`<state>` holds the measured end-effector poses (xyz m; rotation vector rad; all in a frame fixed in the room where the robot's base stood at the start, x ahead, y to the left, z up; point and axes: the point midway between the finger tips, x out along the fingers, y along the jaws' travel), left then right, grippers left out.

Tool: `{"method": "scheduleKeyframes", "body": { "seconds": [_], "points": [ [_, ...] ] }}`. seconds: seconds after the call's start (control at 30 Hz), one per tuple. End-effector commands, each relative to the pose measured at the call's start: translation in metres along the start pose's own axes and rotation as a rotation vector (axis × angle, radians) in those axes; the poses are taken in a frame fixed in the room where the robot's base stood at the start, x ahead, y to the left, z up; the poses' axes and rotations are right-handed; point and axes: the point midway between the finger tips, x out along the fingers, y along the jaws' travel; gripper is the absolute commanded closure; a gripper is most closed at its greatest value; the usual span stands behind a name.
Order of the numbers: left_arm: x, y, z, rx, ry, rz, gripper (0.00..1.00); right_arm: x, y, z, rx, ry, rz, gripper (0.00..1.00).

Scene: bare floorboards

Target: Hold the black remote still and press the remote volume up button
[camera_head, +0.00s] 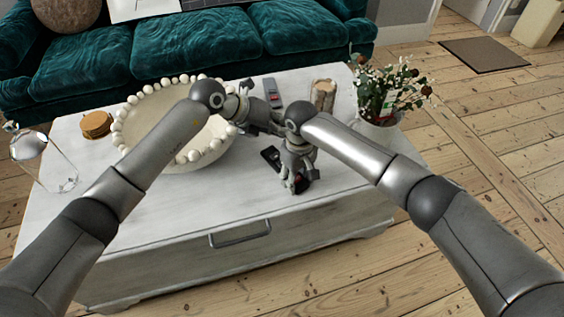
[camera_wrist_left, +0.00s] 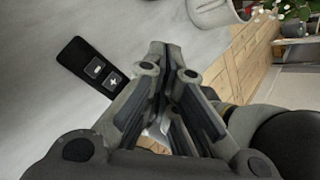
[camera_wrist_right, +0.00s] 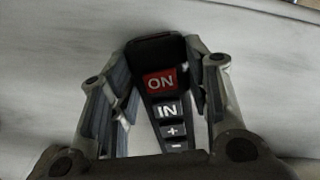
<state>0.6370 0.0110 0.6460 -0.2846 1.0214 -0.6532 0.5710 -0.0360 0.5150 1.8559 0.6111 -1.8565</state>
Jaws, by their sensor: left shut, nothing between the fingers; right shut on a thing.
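The black remote (camera_head: 270,155) is on the white table near its front edge, partly hidden by my right gripper. My right gripper (camera_head: 296,182) is shut around its sides. The right wrist view shows the remote (camera_wrist_right: 158,50) between the fingers, with a red ON button, then IN, plus and minus. My left gripper (camera_head: 266,118) is shut and empty, above the table behind the right one. In the left wrist view its fingertips (camera_wrist_left: 172,55) are to the right of the remote (camera_wrist_left: 75,52). There the plus and minus buttons show, and the rest is hidden behind the gripper.
A grey remote (camera_head: 272,92) lies farther back on the table. A beaded bowl (camera_head: 178,158) stands under my left arm. A wooden candle-like cylinder (camera_head: 323,95) and a potted plant (camera_head: 378,125) stand right. Coasters (camera_head: 96,124) and a glass jar (camera_head: 45,162) are left.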

Motion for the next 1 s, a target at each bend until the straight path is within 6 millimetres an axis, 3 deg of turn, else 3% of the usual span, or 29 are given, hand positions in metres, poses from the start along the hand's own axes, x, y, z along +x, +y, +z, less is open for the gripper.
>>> {"method": "scheduleKeyframes", "body": {
  "seconds": [0.37, 1.0],
  "points": [
    [0.003, 0.002, -0.003, 0.0, 0.002, 0.0, 1.0, 0.0, 0.0, 0.0, 0.0, 0.001, 0.0, 0.82],
    [0.056, 0.041, -0.041, 0.001, 0.002, -0.001, 1.0, 0.0, 0.0, 0.0, 0.0, 0.001, 0.0, 0.82]
  ]
}}
